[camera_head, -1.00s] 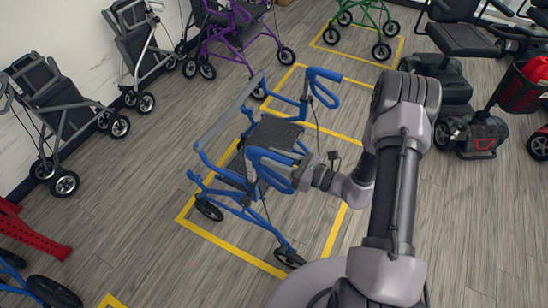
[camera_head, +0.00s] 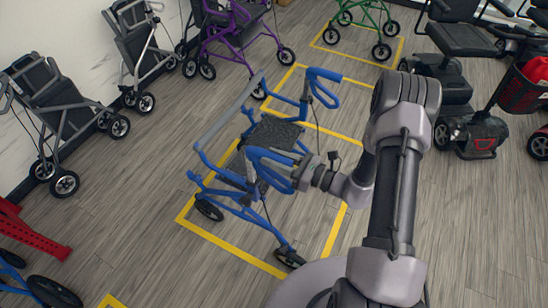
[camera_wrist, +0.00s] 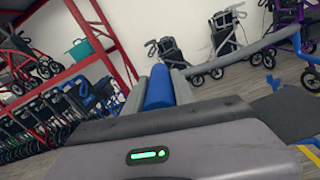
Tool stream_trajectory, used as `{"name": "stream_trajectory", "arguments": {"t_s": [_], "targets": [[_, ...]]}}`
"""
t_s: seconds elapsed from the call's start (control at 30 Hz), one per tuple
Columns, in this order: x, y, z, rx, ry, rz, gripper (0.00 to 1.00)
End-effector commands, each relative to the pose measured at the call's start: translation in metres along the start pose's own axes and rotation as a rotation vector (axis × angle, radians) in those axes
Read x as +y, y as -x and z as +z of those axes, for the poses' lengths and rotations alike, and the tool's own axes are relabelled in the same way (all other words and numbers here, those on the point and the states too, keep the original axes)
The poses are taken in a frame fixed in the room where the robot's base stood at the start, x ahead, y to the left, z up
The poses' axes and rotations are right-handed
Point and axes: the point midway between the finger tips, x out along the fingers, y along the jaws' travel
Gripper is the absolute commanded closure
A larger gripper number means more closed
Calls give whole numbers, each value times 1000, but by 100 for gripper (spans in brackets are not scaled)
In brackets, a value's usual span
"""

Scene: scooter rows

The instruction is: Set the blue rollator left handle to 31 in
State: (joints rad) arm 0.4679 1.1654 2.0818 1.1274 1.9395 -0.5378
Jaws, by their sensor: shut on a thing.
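The blue rollator (camera_head: 238,212) stands upright inside a yellow floor outline, with its black seat (camera_head: 272,133) in the middle. One blue handle (camera_head: 270,155) is at the near side and the other handle (camera_head: 324,88) is at the far side. My gripper (camera_head: 298,175) reaches in from the right at the near handle. In the wrist view my gripper (camera_wrist: 159,92) is shut on a blue tube (camera_wrist: 159,86), which lies between the two grey fingers. No height marks can be read.
Folded grey walkers (camera_head: 60,110) stand along the left wall. A purple rollator (camera_head: 238,30) and a green one (camera_head: 365,20) stand behind. Mobility scooters (camera_head: 470,125) stand at the right. A red rack (camera_head: 30,235) is at lower left. The floor around the blue rollator is clear.

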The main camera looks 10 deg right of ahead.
Motion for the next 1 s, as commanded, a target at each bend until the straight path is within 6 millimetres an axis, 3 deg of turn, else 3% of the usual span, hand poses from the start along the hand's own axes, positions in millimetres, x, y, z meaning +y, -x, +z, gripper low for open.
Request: {"name": "stream_trajectory", "arguments": {"t_s": [0.57, 0.67, 0.9, 1.0], "targets": [[-1, 0, -5, 1, -1, 0, 100], [-5, 0, -26, 1, -1, 1, 100], [-18, 0, -96, 2, -2, 1, 100], [-22, 0, -116, 2, -2, 1, 100]]}}
